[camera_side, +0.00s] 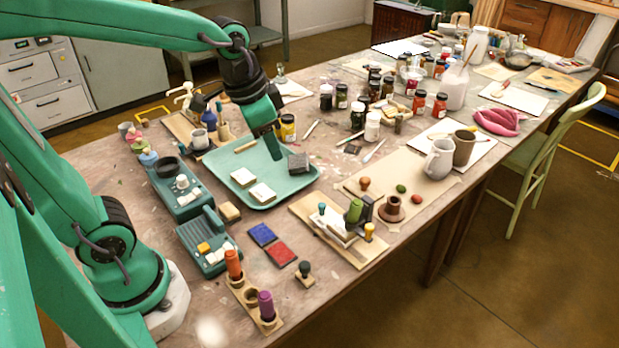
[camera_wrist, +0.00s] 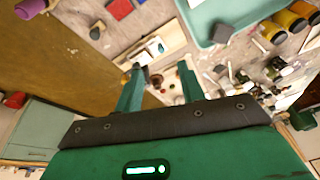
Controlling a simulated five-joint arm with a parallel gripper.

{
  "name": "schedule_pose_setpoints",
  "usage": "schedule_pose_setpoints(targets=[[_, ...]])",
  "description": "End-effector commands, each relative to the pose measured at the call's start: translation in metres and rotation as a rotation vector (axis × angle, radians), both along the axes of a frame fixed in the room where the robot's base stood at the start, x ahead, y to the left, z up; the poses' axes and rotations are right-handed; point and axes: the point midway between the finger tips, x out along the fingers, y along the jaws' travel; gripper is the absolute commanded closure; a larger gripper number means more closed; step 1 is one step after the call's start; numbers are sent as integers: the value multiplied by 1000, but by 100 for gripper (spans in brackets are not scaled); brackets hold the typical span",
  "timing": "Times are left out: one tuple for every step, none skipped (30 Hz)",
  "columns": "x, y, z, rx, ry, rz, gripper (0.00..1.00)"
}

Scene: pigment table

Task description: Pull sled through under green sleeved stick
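A wooden board (camera_side: 335,236) lies on the table right of the teal tray. On it sits a low whitish sled-like piece (camera_side: 334,224) with a blue-topped knob (camera_side: 322,207) at its left. A green sleeved stick (camera_side: 354,212) stands by its right part, and a yellow-topped peg (camera_side: 369,230) is at the front right. In the wrist view the whitish piece (camera_wrist: 150,48) shows above the left finger; the stick is hard to make out. My gripper (camera_side: 264,130) is above the tray, away from the board. Its fingers (camera_wrist: 160,72) are apart with nothing between them.
The teal tray (camera_side: 225,160) holds pale blocks and a dark grey block (camera_side: 298,162). A brown cup-like piece (camera_side: 391,210) stands right of the board. Red (camera_side: 281,254) and blue (camera_side: 262,234) pads lie left of it. Jars (camera_side: 358,115) crowd behind.

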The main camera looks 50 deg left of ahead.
Motion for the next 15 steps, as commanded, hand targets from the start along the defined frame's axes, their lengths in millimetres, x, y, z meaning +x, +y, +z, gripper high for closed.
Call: schedule_pose_setpoints(targets=[[8,-1,-5,7,22,-24,61],[13,-2,-8,11,31,-42,61],[18,-3,-12,17,45,-61,61],[23,-4,-14,21,55,-79,61],[27,-5,-18,25,65,-94,61],[33,-6,-22,29,78,-115,61],[37,-7,-25,33,89,-131,61],[42,-8,-29,36,99,-148,61],[47,-9,-34,41,112,-170,61],[51,-10,-38,43,122,-186,61],[56,-11,-42,46,132,-202,61],[61,-12,-47,50,146,-224,61],[65,-13,-51,53,155,-241,61],[69,-14,-56,56,165,-257,61],[74,-15,-62,58,179,-279,61]])
